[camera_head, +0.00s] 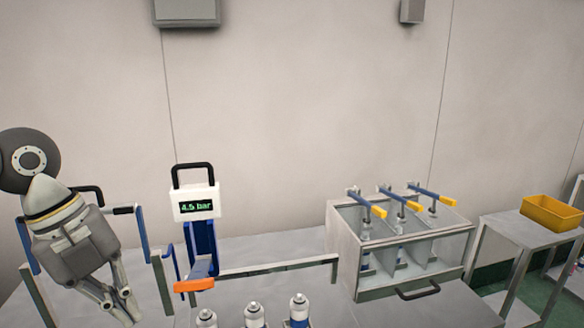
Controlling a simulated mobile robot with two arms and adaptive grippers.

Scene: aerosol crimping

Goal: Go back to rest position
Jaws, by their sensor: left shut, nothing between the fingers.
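My left gripper (122,306) is at the lower left in the head view, pointing down and a little to the right. Its fingers are close together and hold nothing. It is left of a crimping device with a pressure display (196,206) reading 4.5 bar. Several aerosol cans (299,311) stand at the bottom edge, right of the gripper and apart from it. Their lower parts are cut off by the frame. My right gripper is not in view.
A metal box (345,250) with three blue levers with yellow ends stands on the grey table (420,312). A blue frame (142,235) is close to my left gripper. A yellow bin (551,213) sits on a side table at the right.

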